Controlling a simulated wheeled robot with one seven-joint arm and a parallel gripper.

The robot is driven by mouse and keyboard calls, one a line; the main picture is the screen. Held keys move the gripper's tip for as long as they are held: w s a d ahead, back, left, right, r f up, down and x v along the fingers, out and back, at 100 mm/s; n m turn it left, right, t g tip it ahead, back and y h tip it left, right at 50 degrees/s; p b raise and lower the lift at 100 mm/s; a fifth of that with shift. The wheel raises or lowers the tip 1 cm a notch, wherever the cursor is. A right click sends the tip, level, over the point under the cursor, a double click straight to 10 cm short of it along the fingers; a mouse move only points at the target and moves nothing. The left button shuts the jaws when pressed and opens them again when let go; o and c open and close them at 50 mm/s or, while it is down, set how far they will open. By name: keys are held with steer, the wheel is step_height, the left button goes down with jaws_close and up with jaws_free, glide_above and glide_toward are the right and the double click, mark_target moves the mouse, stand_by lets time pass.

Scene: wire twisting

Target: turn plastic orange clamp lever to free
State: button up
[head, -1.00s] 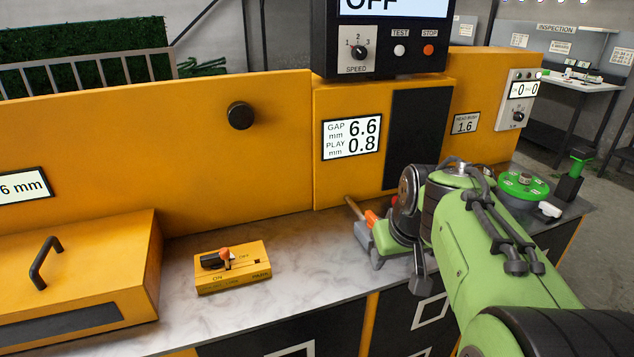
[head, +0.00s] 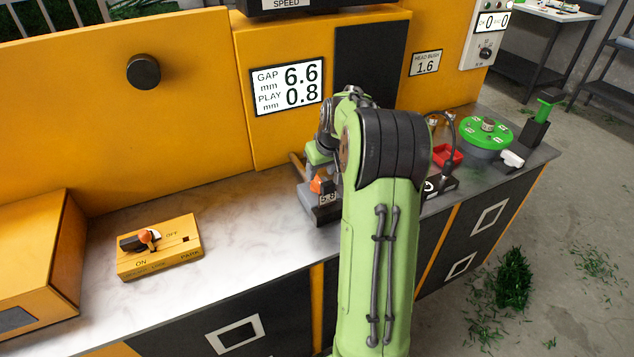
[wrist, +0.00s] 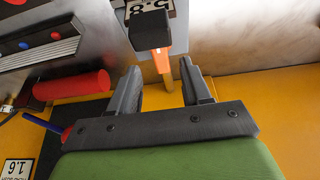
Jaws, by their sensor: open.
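The orange clamp lever (wrist: 161,62) stands between my gripper's two fingers in the wrist view, with a dark block (wrist: 150,30) at its upper end. In the head view orange of the clamp (head: 317,184) shows just left of my arm, above a dark base with a number label. My gripper (wrist: 160,68) is open, its fingers on either side of the lever with gaps visible. I cannot tell whether either finger touches it. In the head view my arm hides the fingers and part of the clamp.
A yellow ON/OFF switch box (head: 160,248) sits on the marble counter (head: 255,235) to the left. A red tray (head: 448,156) and a green round fixture (head: 487,133) stand to the right. A red cylinder (wrist: 75,85) lies left of my fingers in the wrist view.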

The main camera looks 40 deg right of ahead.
mark_target(317, 180)
steer(key=b+x, duration=0.1)
steer(key=x, duration=0.4)
steer(key=shift+c, duration=0.5)
steer(key=shift+s, duration=0.1)
jaws_close()
